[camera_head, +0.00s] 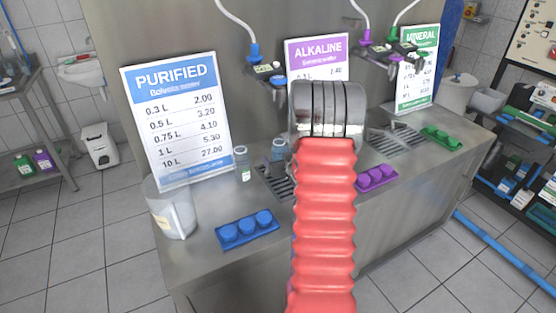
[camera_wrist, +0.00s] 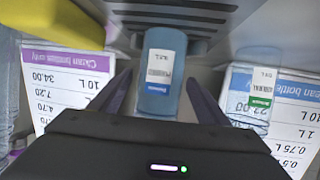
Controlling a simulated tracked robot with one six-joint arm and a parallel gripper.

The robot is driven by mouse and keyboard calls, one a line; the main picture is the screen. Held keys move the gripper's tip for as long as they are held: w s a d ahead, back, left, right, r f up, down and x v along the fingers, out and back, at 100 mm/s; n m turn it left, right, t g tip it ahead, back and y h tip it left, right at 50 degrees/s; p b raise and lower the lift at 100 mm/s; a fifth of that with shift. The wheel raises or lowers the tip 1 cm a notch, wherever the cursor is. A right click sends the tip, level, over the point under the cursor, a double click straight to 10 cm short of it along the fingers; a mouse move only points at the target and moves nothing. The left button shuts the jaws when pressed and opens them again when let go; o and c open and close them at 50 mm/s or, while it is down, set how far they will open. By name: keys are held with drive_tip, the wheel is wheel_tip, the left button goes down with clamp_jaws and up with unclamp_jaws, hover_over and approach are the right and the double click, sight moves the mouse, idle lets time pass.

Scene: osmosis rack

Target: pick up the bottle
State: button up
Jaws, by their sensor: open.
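A blue-tinted bottle (camera_wrist: 160,99) with a white label stands between the two fingers of my gripper (camera_wrist: 160,86) in the wrist view. The fingers are spread, with a gap visible on each side of the bottle. In the head view this seems to be the bluish bottle (camera_head: 279,150) beside the drain grate, partly covered by my arm. A second, clear bottle (camera_head: 242,165) with a green-and-white label stands to its left; it also shows at the right in the wrist view (camera_wrist: 262,86). My gripper is hidden behind my arm in the head view.
A filling spout (camera_head: 266,72) hangs above the bottles.

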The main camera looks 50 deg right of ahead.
sight(279, 137)
drive_tip(key=shift+c, duration=0.6)
drive_tip(key=c, duration=1.4)
drive_tip(key=shift+r, duration=0.1)
wheel_tip(279, 137, up, 10)
drive_tip(key=shift+f, duration=0.1)
